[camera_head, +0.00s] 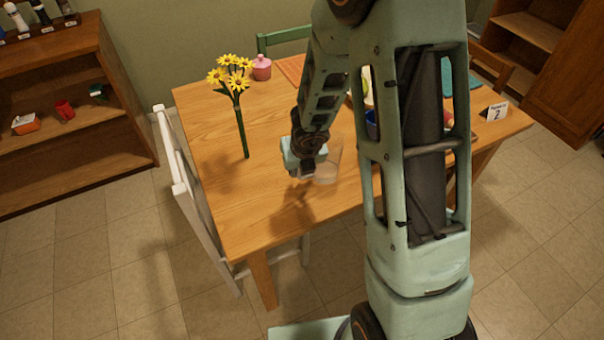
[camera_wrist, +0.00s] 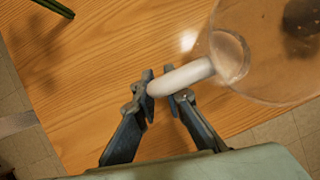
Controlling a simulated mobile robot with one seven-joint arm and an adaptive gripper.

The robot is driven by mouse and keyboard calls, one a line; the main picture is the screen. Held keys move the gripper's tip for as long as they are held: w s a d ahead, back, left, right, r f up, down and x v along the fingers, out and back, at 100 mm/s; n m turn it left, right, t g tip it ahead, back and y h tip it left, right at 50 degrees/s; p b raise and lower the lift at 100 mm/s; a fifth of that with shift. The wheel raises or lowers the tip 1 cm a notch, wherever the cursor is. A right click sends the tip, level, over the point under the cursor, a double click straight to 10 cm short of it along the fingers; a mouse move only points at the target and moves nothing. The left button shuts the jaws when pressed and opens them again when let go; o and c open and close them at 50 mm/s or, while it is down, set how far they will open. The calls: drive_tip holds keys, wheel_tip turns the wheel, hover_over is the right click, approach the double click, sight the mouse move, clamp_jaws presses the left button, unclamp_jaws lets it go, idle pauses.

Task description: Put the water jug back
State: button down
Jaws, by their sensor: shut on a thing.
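The water jug is clear and see-through, with a pale handle. In the wrist view its body (camera_wrist: 275,60) fills the upper right and its white handle (camera_wrist: 182,77) points left between my fingers. My gripper (camera_wrist: 161,88) is shut on the handle. In the head view my gripper (camera_head: 303,170) is over the front part of the wooden table, with the jug (camera_head: 328,170) just to its right. My arm hides part of the jug there. I cannot tell whether its base touches the table.
Yellow flowers (camera_head: 232,76) with a green stem stand left of my gripper on the table (camera_head: 205,125). A pink pot (camera_head: 262,67) is at the back. A white chair (camera_head: 185,190) borders the left side. A number card (camera_head: 495,111) is at right. My arm hides the table's middle.

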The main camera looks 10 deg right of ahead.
drive_tip(key=shift+a+f, duration=0.1)
drive_tip(key=shift+f, duration=0.05)
drive_tip(key=shift+f, duration=0.15)
drive_tip(key=c, duration=2)
unclamp_jaws()
drive_tip(key=shift+r, duration=0.35)
drive_tip(key=p+v, duration=0.8)
drive_tip(key=v, duration=0.3)
drive_tip(key=shift+s+r, duration=0.2)
drive_tip(key=shift+r, duration=0.15)
